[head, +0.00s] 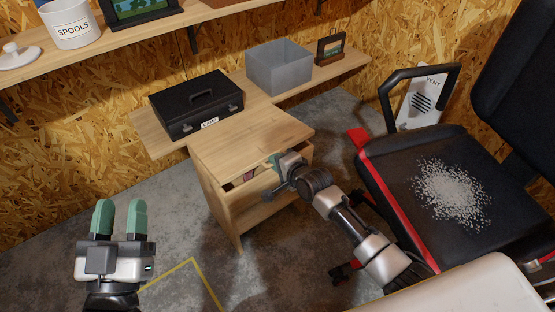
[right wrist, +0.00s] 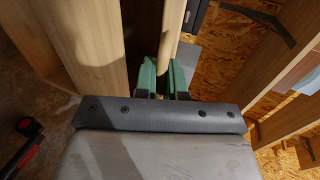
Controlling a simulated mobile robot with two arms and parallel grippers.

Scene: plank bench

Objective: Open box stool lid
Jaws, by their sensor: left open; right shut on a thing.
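The box stool (head: 255,212) is a light wooden box standing on the floor. Its lid (head: 240,138) is a wooden panel on top, with a dark gap under its near edge. Something small and reddish shows inside the gap; I cannot tell what it is. My right gripper (head: 276,161) is shut on the lid's near edge. In the right wrist view the green fingers (right wrist: 163,80) sit on both sides of the lid's edge (right wrist: 172,35), beside the box wall (right wrist: 88,40). My left gripper (head: 120,218) is open and empty, away from the stool at lower left.
A bench (head: 157,138) behind the stool carries a black case (head: 190,118) and a grey bin (head: 280,75). A black and red chair (head: 390,165) stands close on the right. Floor (head: 190,220) is clear between my left gripper and the stool.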

